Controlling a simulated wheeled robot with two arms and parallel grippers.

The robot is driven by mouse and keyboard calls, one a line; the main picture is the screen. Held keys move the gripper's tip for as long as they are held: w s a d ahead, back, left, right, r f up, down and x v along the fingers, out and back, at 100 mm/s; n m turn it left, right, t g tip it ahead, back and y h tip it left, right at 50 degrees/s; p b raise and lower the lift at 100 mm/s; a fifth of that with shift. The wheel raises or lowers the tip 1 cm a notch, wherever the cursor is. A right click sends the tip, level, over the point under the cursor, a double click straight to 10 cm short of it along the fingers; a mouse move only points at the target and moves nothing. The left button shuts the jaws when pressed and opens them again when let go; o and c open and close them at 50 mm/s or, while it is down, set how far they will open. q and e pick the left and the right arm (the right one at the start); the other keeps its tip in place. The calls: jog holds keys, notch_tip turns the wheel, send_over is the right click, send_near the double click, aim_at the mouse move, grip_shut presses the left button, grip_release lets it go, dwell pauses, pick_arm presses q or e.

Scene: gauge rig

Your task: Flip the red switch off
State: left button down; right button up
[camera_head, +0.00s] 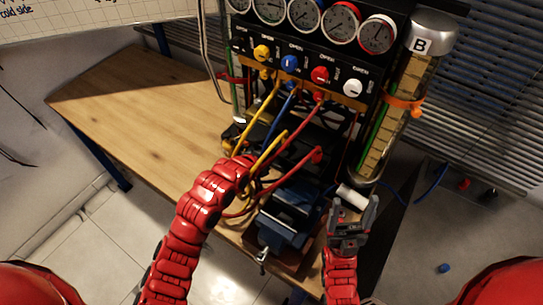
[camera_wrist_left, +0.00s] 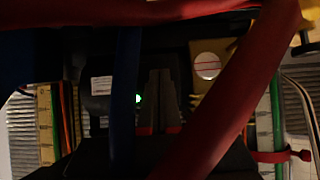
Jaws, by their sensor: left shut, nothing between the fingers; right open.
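No red switch can be made out for certain in either view. A red knob (camera_head: 320,75) sits on the black gauge panel (camera_head: 287,53), between a blue knob and a white one. My left arm reaches in among the hoses in the head view, and its gripper is hidden there. In the left wrist view my left gripper (camera_wrist_left: 161,72) is shut and empty, pointing at dark equipment with a small green light (camera_wrist_left: 138,98) beside it. My right gripper (camera_head: 353,207) is open near the bench's right side, close to a white cylinder (camera_head: 350,196).
Red hoses (camera_head: 294,142), yellow hoses and a blue hose hang from the panel; a red hose (camera_wrist_left: 232,95) crosses close to the left wrist camera. A blue vise (camera_head: 287,217) stands at the front. The wooden bench (camera_head: 130,95) is clear at left. A glass column (camera_head: 398,110) stands at right.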

pick_arm(q)
jog(key=shift+f+b, duration=0.25)
jog(key=shift+b, duration=0.2)
jog(key=shift+r, duration=0.1)
jog(key=shift+w+r, duration=0.1)
jog(key=shift+r, duration=0.55)
